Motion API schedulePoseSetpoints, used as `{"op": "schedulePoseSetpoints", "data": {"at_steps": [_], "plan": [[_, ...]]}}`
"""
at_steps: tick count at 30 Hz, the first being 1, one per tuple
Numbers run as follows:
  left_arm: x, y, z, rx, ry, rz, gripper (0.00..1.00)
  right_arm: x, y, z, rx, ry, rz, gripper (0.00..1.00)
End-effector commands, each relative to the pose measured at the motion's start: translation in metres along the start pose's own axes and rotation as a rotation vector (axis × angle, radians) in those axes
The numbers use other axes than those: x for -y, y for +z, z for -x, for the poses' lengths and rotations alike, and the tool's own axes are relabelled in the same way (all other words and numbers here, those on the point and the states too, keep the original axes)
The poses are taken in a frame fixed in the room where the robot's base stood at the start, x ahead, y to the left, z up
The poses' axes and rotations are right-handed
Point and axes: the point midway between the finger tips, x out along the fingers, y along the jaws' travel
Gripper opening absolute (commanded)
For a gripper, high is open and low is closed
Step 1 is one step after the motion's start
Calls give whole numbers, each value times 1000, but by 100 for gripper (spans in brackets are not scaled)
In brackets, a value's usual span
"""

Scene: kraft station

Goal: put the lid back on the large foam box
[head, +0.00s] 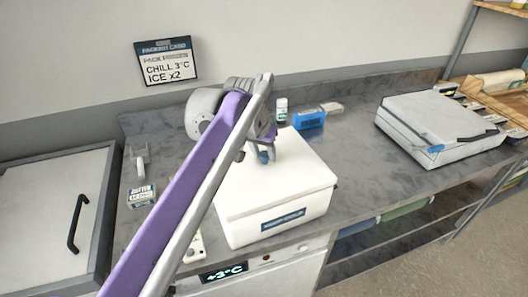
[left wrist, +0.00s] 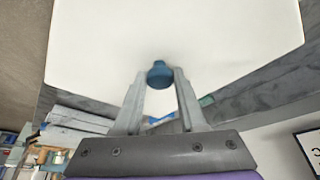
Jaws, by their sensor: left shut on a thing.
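The large white foam box (head: 240,236) stands on the grey counter, with a dark label on its front. Its white lid (head: 300,172) lies over the top of the box, roughly lined up with it; no clear gap shows at the front. My left gripper (head: 264,153) is above the lid, shut on the blue knob in the lid's middle. In the left wrist view the blue knob (left wrist: 160,74) sits between the fingertips (left wrist: 160,80), with the white lid (left wrist: 170,35) filling the view beyond. My arm hides the box's left side. My right gripper is not in view.
A blue box (head: 309,121) and a small white bottle (head: 281,109) stand behind the foam box. A white case (head: 430,118) with a dark handle is at the right. A small labelled box (head: 141,196) stands left. Counter between box and case is clear.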

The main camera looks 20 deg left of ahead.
Motion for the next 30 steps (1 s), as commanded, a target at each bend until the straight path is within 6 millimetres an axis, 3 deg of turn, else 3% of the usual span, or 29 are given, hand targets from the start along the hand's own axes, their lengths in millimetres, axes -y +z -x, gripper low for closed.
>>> {"op": "schedulePoseSetpoints", "data": {"at_steps": [27,28,30], "plan": [[0,0,-1,0,0,0,0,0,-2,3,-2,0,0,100],[0,0,-1,0,0,0,44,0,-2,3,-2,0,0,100],[0,0,0,0,0,0,57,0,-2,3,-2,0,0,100]]}}
